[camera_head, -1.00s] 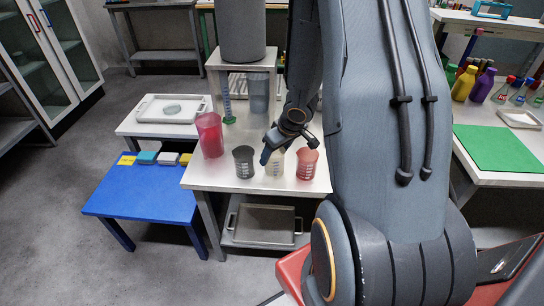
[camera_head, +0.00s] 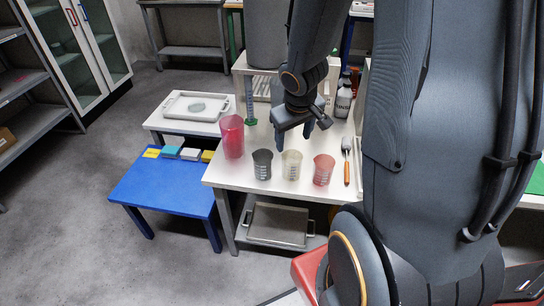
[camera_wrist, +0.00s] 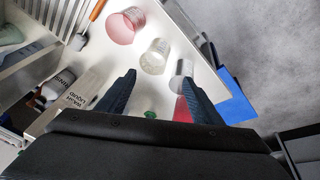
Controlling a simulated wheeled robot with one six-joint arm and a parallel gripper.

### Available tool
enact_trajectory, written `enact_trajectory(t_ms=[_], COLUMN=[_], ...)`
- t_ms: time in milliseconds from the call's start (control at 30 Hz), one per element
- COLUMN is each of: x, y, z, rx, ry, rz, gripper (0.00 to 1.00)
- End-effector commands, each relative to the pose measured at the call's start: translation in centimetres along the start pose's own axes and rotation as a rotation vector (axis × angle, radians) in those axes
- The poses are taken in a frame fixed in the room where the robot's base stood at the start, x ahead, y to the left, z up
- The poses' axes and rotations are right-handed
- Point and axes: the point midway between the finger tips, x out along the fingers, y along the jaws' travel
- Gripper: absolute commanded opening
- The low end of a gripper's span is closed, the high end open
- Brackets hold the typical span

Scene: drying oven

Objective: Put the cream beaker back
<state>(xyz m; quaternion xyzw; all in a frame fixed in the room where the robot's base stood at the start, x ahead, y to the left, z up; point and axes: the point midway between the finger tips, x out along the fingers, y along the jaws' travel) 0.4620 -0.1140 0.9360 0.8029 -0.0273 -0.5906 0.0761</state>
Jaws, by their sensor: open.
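The cream beaker (camera_head: 291,165) stands upright on the white table (camera_head: 236,179), between a dark grey beaker (camera_head: 262,164) and a red beaker (camera_head: 323,169). In the wrist view the cream beaker (camera_wrist: 154,58) shows just beyond my fingertips, with the red beaker (camera_wrist: 126,25) to its left and the grey one (camera_wrist: 182,72) to its right. My gripper (camera_head: 307,130) is open and empty, above the table and farther back than the cream beaker. Its two fingers (camera_wrist: 158,80) are spread apart in the wrist view, with nothing between them.
A tall red container (camera_head: 232,137) stands left of the beakers. An orange-handled tool (camera_head: 346,172) lies at the right, and a wash bottle (camera_head: 343,102) stands behind. A blue table (camera_head: 160,187) with several small coloured blocks and a side table with a white tray (camera_head: 180,106) are at left.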

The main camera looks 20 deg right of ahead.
Motion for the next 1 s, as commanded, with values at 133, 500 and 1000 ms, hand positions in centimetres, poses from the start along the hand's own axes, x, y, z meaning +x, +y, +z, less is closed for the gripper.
enact_trajectory(t_ms=[133,500,1000], x=[-4.2,-8.8,-8.8], y=[-4.3,-11.1,-11.1], z=[2.4,6.5,6.4], rx=[0.037,0.074,0.077], ry=[-0.079,-0.19,-0.19], rz=[-0.023,-0.143,-0.144], gripper=[0.6,0.6,0.6])
